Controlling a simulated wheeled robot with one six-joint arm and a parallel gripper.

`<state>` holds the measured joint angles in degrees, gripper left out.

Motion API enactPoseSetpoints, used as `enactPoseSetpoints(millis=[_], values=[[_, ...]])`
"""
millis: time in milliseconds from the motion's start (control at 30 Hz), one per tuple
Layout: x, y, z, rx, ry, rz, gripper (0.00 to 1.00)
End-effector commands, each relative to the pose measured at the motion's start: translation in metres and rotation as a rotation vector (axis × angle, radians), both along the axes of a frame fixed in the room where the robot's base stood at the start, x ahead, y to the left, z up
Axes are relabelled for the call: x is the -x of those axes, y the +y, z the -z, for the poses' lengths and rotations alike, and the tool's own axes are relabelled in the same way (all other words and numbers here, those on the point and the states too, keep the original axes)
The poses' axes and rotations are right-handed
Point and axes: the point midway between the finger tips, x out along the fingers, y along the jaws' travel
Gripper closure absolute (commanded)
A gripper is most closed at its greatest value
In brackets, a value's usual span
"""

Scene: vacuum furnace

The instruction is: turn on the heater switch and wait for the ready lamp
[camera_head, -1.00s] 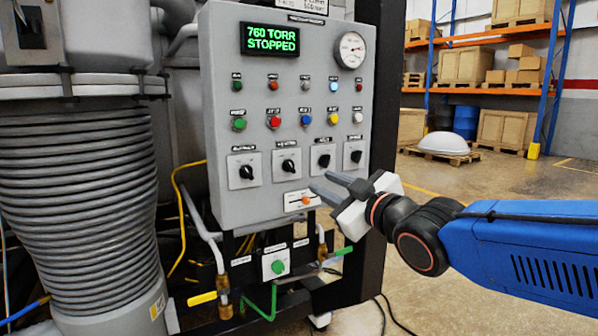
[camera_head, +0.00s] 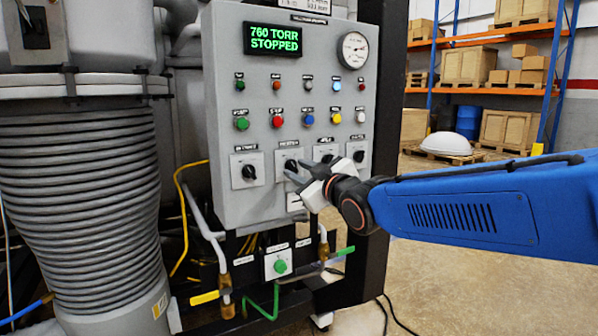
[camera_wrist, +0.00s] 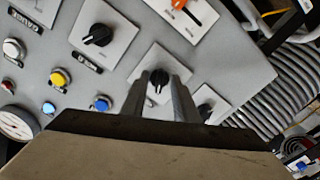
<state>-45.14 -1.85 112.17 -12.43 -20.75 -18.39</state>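A grey control panel (camera_head: 222,120) carries a row of rotary switches with black knobs. The second switch from the left (camera_head: 290,160) is in front of my gripper (camera_head: 292,174), whose fingers partly cover its lower edge. In the wrist view this knob (camera_wrist: 158,82) shows between the two fingertips, which are apart with a gap on each side. My gripper is open and empty. Labels are too small to read, so I cannot tell which switch is the heater. A row of small lamps runs above the buttons; a pale-blue one (camera_head: 336,86) looks bright. The ready lamp cannot be identified.
The display (camera_head: 273,40) reads 760 TORR STOPPED. Other knobs (camera_head: 248,172) stand close on both sides. Valve handles (camera_head: 204,298) are lower down. A ribbed grey column (camera_head: 80,190) stands at left.

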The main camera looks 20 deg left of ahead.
Motion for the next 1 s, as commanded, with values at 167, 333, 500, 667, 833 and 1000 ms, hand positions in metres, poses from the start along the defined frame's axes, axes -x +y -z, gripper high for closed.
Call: enactPoseSetpoints(millis=[167,333,500,667,833,1000], values=[[-0.0021,0.0026,-0.0003,0.000,0.000,0.000,0.73],[-0.0021,0.0024,-0.0002,0.000,0.000,0.000,0.73],[-0.0020,0.0024,-0.0002,0.000,0.000,0.000,1.00],[-0.0020,0.0023,-0.0001,-0.001,0.002,0.000,1.00],[-0.0018,0.0023,0.0001,-0.018,0.021,0.000,1.00],[-0.0015,0.0025,0.0003,-0.065,0.076,0.000,1.00]])
